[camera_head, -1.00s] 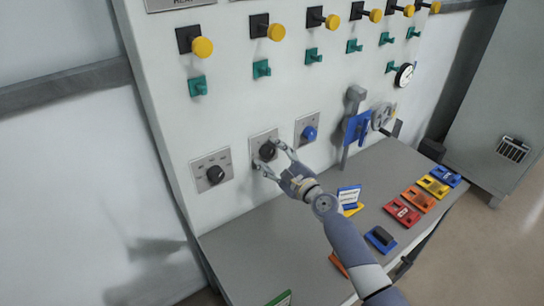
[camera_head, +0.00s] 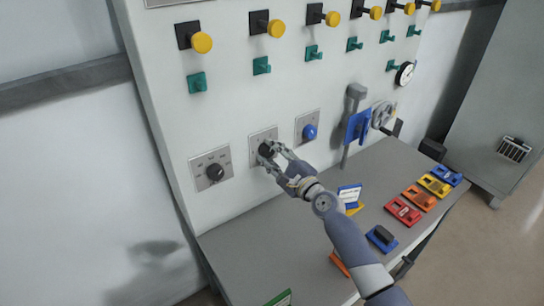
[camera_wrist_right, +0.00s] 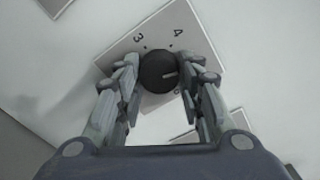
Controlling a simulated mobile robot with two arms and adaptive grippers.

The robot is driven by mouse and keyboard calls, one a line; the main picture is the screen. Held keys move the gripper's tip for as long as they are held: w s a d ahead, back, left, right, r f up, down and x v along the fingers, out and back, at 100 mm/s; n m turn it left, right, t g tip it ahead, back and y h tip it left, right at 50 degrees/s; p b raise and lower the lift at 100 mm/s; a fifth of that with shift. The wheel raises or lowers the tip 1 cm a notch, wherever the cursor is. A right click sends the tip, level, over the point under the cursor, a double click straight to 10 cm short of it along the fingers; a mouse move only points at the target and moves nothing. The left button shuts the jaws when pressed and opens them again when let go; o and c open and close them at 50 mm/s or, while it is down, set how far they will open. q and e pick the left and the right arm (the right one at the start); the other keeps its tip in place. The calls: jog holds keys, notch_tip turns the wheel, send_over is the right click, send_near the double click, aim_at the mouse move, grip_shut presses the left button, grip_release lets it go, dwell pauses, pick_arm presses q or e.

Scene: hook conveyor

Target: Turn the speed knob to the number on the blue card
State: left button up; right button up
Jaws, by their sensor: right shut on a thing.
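A black round knob (camera_head: 265,149) sits on the middle of three small plates on the panel. In the right wrist view the knob (camera_wrist_right: 158,72) has a light mark pointing right, and its plate (camera_wrist_right: 195,32) shows the numbers 3 and 4; another number is partly hidden. My right gripper (camera_head: 270,158) is shut on this knob, with a finger on each side. A white card with blue print (camera_head: 349,193) stands on the bench beside a yellow piece; its number is too small to read. My left gripper is not in view.
A second black knob (camera_head: 215,172) is left of the held one, and a blue button (camera_head: 310,132) is right of it. A blue lever handle (camera_head: 358,127) sticks out farther right. Coloured blocks (camera_head: 403,211) lie on the grey bench (camera_head: 245,257).

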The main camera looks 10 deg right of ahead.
jog(key=n+b, duration=0.1)
jog(key=n, duration=0.4)
jog(key=shift+n+b, duration=0.3)
jog(key=shift+b, duration=0.1)
jog(key=n+b, duration=0.1)
jog(key=n, duration=0.4)
jog(key=shift+r, duration=0.1)
jog(key=n, duration=0.5)
jog(key=shift+r+n, duration=0.15)
jog(key=shift+n, duration=2.55)
jog(key=o, duration=1.1)
jog(key=shift+a, duration=0.1)
jog(key=shift+c, duration=0.2)
